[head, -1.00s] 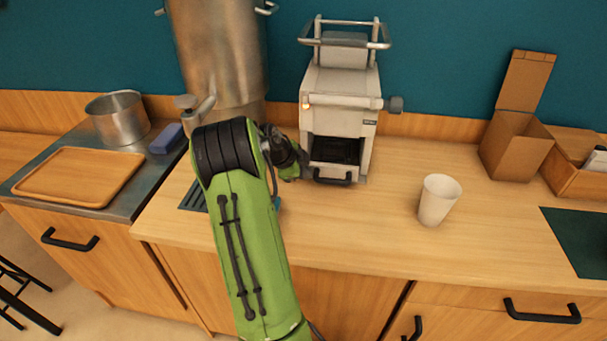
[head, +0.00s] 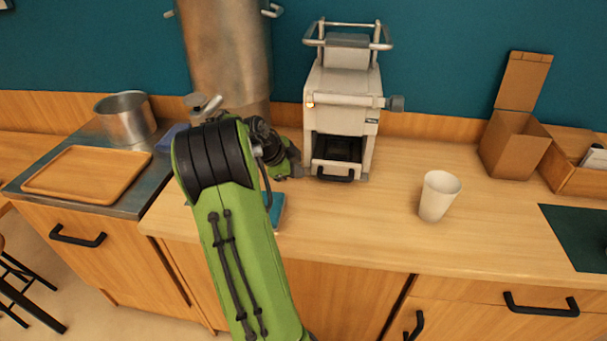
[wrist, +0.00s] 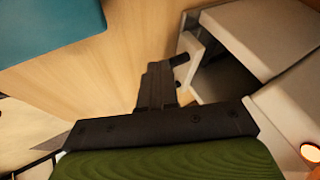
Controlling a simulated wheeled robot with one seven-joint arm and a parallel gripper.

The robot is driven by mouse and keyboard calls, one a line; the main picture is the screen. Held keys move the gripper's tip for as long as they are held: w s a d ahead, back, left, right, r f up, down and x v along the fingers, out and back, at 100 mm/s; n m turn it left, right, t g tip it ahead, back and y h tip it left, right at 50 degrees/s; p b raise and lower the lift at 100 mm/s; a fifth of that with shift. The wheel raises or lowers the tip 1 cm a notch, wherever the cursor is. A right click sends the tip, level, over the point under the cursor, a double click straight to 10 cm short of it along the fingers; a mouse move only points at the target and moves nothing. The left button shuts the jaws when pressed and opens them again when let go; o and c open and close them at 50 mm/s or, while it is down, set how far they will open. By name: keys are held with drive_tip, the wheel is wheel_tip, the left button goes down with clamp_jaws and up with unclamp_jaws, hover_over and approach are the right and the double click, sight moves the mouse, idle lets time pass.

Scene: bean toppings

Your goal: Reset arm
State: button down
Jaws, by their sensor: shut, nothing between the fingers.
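My gripper (wrist: 158,85) shows in the wrist view with its dark fingers together and nothing between them. It is above the wooden counter, close to the front of the white machine (wrist: 262,40). In the head view my green arm reaches up from the bottom, and its dark wrist part sits just left of the machine (head: 341,105). The fingertips cannot be made out clearly there. The machine's front opening (head: 338,148) has a dark inside and a black handle below it.
A white cup (head: 438,195) stands on the counter (head: 385,225) right of the machine. A large metal boiler (head: 228,55) is behind my arm. A teal flat object (head: 277,208) lies beside my arm. A wooden tray (head: 90,174), pot (head: 126,117) and cardboard box (head: 515,150) stand farther off.

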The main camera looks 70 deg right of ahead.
drive_tip(key=v, duration=0.4)
drive_tip(key=shift+a+r+p, duration=0.15)
drive_tip(key=shift+a+p, duration=0.15)
drive_tip(key=shift+a, duration=0.1)
drive_tip(key=w+a+r+n+t+y+p, duration=0.1)
drive_tip(key=w+a+r+n+t+p, duration=0.1)
drive_tip(key=a+r+n, duration=0.5)
drive_tip(key=w+a+r+n+t+y+p, duration=0.1)
drive_tip(key=w+a+n+t+p, duration=0.2)
drive_tip(key=a, duration=0.7)
drive_tip(key=w+a+r+n+t+y, duration=0.1)
drive_tip(key=a+r+n+t, duration=0.1)
drive_tip(key=a+r+n, duration=0.45)
drive_tip(key=s+a+n+t+y+p, duration=0.1)
drive_tip(key=s+a+n, duration=0.3)
drive_tip(key=a+n, duration=0.4)
drive_tip(key=s+a+n+y+p, duration=0.2)
drive_tip(key=s+a+n, duration=0.3)
drive_tip(key=a+n, duration=0.3)
drive_tip(key=a, duration=0.3)
drive_tip(key=shift+s+a+f+t+y, duration=0.2)
drive_tip(key=shift+a+t+y, duration=0.1)
drive_tip(key=shift+t, duration=0.1)
